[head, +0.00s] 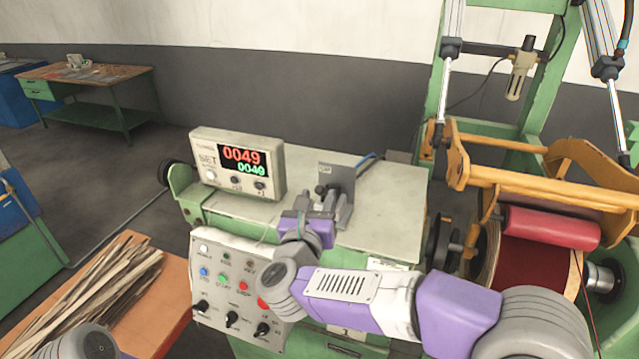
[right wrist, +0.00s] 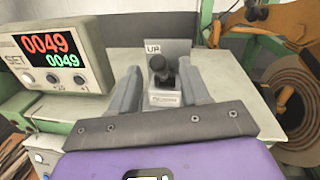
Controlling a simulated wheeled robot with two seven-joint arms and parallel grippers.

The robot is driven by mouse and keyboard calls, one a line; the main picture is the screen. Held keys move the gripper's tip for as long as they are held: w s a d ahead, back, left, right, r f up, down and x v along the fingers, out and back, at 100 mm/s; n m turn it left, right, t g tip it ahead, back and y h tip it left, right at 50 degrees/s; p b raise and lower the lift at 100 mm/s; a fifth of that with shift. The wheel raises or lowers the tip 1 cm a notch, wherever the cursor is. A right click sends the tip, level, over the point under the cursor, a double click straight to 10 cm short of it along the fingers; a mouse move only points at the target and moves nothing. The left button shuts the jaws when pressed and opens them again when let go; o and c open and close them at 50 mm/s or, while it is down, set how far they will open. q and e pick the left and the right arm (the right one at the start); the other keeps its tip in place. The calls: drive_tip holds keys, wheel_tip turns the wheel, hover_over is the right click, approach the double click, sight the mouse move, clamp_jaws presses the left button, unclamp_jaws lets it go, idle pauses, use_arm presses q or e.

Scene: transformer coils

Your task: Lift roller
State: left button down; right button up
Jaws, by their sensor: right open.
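The red roller (head: 550,228) hangs in the yellow frame (head: 540,192) at the right of the head view, over a dark red wound coil (head: 535,262). A small lever switch with a black knob (right wrist: 158,65) stands on the cabinet top before a plate marked "UP" (right wrist: 180,47). My right gripper (right wrist: 160,78) is open and empty, low over the cabinet top. In the right wrist view the knob shows between its two fingertips, with a gap on each side. In the head view the gripper partly hides the switch. My left gripper is not in view.
A counter box (head: 238,163) reading 0049 stands left of the switch on the green cabinet (head: 390,225). An orange table (head: 165,310) with wooden strips lies at lower left.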

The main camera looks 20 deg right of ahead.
sight(321, 190)
drive_tip(key=shift+p+x, duration=0.3)
drive_tip(key=shift+x, duration=1.7)
clamp_jaws()
